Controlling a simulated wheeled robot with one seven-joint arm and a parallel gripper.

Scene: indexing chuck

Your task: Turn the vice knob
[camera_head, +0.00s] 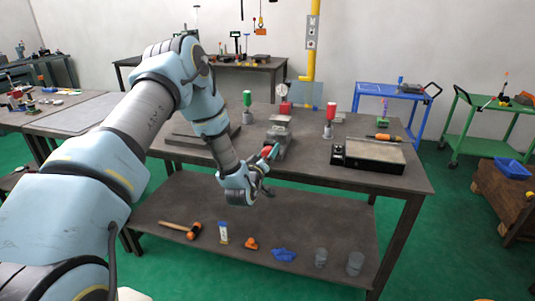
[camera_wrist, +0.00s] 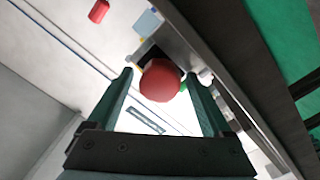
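The vice (camera_head: 279,139) is a grey metal block on the dark workbench (camera_head: 390,181). Its knob (camera_wrist: 160,81) is round and red, and fills much of the gap between my fingertips in the wrist view. My gripper (camera_wrist: 158,77) is open, with one teal finger on each side of the knob and a narrow gap showing beside it. I cannot tell how deep the knob sits between the fingers. In the head view, my gripper (camera_head: 269,156) is at the vice's front end, and its fingers hide most of the knob.
The lower shelf (camera_head: 300,222) holds a hammer (camera_head: 181,229) and cups.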

